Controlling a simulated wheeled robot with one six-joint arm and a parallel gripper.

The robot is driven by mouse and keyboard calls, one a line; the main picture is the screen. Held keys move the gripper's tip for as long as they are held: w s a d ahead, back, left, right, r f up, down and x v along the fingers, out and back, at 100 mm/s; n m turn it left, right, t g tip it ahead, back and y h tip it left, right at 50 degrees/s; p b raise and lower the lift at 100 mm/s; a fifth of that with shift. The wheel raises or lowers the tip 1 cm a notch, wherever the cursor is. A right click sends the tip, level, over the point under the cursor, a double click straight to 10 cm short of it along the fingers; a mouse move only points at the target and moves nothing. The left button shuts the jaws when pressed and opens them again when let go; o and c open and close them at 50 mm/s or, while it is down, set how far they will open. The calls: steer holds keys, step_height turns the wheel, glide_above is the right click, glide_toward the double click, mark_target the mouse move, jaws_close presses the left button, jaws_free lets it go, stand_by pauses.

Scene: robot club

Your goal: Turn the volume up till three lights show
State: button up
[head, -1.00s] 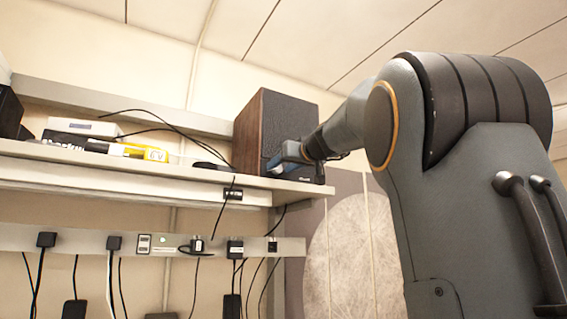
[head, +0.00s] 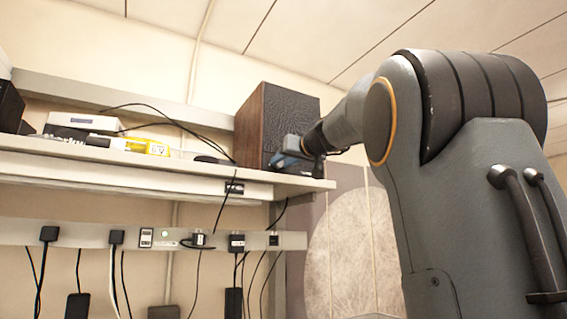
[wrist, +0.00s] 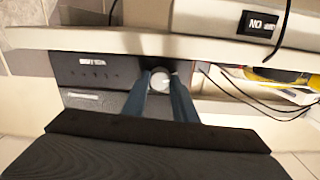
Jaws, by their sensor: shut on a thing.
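The speaker (head: 292,115) stands on the shelf, with brown wood sides and a dark grille front. In the wrist view its dark grille (wrist: 150,157) fills the bottom. My gripper (head: 284,158) is at the lower front of the speaker. In the wrist view its blue fingers (wrist: 162,88) are shut on a round pale volume knob (wrist: 160,77). The speaker's dark front panel (wrist: 120,77) shows beside the knob, with a row of small dim marks and a pale label (wrist: 92,62). I cannot tell whether any light is lit.
The shelf (head: 110,165) also bears a yellow item (head: 148,147), a white box (head: 84,122) and loose black cables. Below it runs a power strip (head: 75,234) with several plugs. A shelf edge (wrist: 140,42) lies close to the fingers in the wrist view.

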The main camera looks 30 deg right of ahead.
steer(key=shift+m+p, duration=0.4)
steer(key=shift+m, duration=7.6)
steer(key=o, duration=1)
steer(key=shift+o, duration=0.2)
